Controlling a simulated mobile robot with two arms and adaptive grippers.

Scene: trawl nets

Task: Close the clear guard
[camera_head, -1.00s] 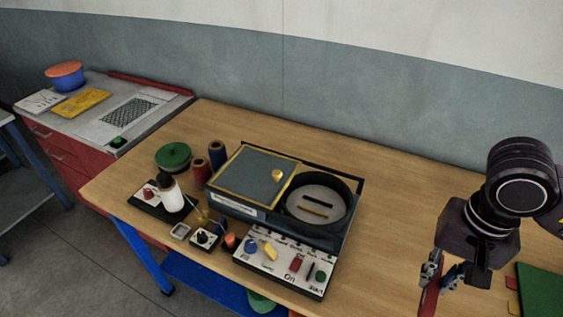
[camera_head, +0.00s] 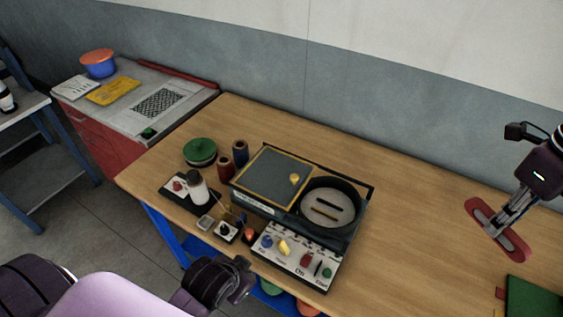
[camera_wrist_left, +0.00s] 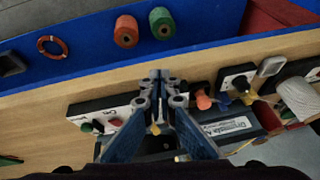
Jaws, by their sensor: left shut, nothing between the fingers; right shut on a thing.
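The guard (camera_head: 270,172) is a flat panel with a yellow frame and a yellow knob (camera_head: 294,179). It lies over the left part of the dark machine (camera_head: 348,240), while the round chamber (camera_head: 328,204) with two bars beside it is uncovered. My left gripper (camera_head: 243,265) is at the table's front edge, in front of the machine and apart from the guard. In the left wrist view its fingers (camera_wrist_left: 158,82) are closed together and empty, hiding part of the machine. My right gripper (camera_head: 509,216) is shut on a red oblong piece (camera_head: 480,212) at the right.
A control panel (camera_head: 268,255) with coloured knobs fronts the machine. A white bottle (camera_head: 197,188), spools (camera_head: 240,152) and a green reel (camera_head: 200,150) stand to its left. A green mat (camera_head: 535,297) lies at the right. The table between machine and right gripper is clear.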

